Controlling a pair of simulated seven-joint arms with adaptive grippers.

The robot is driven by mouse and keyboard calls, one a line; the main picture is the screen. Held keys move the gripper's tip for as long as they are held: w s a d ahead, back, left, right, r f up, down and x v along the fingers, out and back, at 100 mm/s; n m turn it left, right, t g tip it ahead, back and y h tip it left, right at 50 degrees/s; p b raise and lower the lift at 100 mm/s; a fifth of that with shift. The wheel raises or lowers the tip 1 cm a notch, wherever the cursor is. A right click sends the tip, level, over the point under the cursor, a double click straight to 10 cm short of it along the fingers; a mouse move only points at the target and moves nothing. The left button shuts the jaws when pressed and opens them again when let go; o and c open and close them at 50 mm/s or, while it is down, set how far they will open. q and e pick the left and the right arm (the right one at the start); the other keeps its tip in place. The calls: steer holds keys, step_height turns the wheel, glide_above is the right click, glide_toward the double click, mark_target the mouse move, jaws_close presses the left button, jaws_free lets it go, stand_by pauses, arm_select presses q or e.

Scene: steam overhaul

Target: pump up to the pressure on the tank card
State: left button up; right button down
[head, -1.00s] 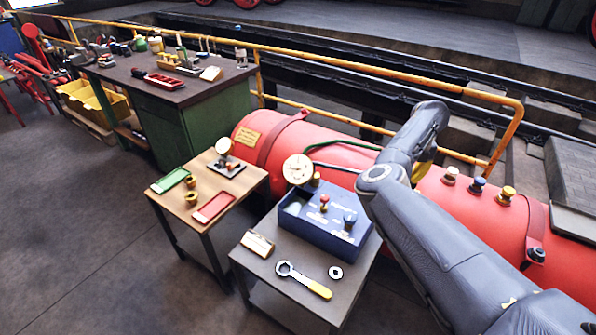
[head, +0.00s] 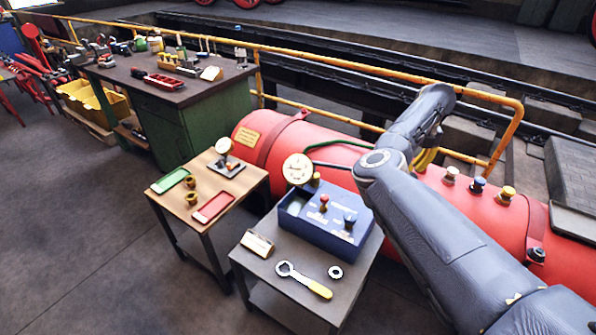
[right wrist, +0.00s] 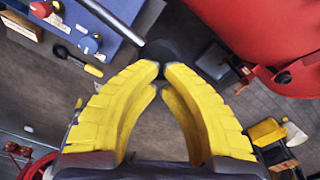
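The red tank (head: 335,155) lies behind the tables, with a yellow card (head: 247,138) on its left end; I cannot read its print. A round white-faced gauge (head: 297,168) stands at the blue box (head: 328,229); its reading is too small to tell. A green hose (head: 332,144) runs near the gauge. My right gripper (head: 428,157) is over the tank, partly hidden by its arm. In the right wrist view its yellow fingertips (right wrist: 162,72) are close together, just below a dark round knob (right wrist: 158,50). I cannot tell whether they hold it. My left gripper is out of view.
A wrench (head: 303,279), a ring (head: 335,272) and a small plate (head: 257,243) lie on the front table. Coloured caps (head: 479,185) top the tank. A yellow rail (head: 350,67) runs behind.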

steer(key=shift+f, duration=0.1)
steer(key=shift+f, duration=9.05)
step_height(320, 180, up, 18)
steer(key=shift+r, duration=0.15)
steer(key=shift+f, duration=0.2)
steer(key=shift+f, duration=9)
step_height(320, 180, up, 18)
steer(key=shift+r, duration=0.15)
